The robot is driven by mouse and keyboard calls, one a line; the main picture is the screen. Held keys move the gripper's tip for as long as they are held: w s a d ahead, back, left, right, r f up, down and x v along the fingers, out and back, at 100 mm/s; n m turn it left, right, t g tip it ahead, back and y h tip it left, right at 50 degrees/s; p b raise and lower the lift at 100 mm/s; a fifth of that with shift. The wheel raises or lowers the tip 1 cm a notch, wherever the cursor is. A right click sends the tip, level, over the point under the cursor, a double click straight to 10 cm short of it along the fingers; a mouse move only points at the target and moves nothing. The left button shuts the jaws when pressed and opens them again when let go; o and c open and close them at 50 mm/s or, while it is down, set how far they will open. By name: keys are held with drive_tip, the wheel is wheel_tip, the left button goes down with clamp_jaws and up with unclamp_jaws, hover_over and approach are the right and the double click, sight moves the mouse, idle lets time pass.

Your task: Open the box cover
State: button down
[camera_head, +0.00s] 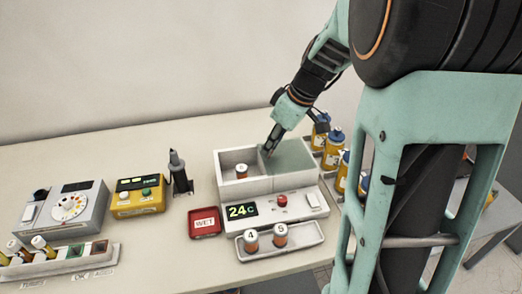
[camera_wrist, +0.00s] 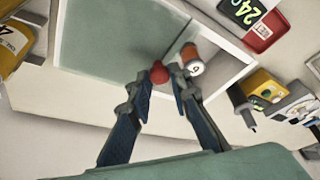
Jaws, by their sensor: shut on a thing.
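The white box (camera_head: 258,184) stands on the table with two compartments. Its cover is a greenish translucent pane (camera_head: 291,158) lying over the right part in the head view; the left part is uncovered. The cover also shows in the wrist view (camera_wrist: 100,38), with a red knob (camera_wrist: 159,72) on it. My gripper (camera_head: 269,151) reaches down to the cover's left side in the head view. In the wrist view its fingertips (camera_wrist: 162,78) are shut on the red knob, one on each side. The knob is hidden in the head view.
A red "WET" tray (camera_head: 205,222) lies left. Several yellow bottles (camera_head: 333,150) stand right, close to the box.

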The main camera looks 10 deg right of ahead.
sight(285, 163)
drive_tip(key=c, duration=1.8)
unclamp_jaws()
drive_tip(key=v, duration=1.2)
drive_tip(key=shift+w+a, duration=0.1)
drive_tip(key=shift+a, duration=0.1)
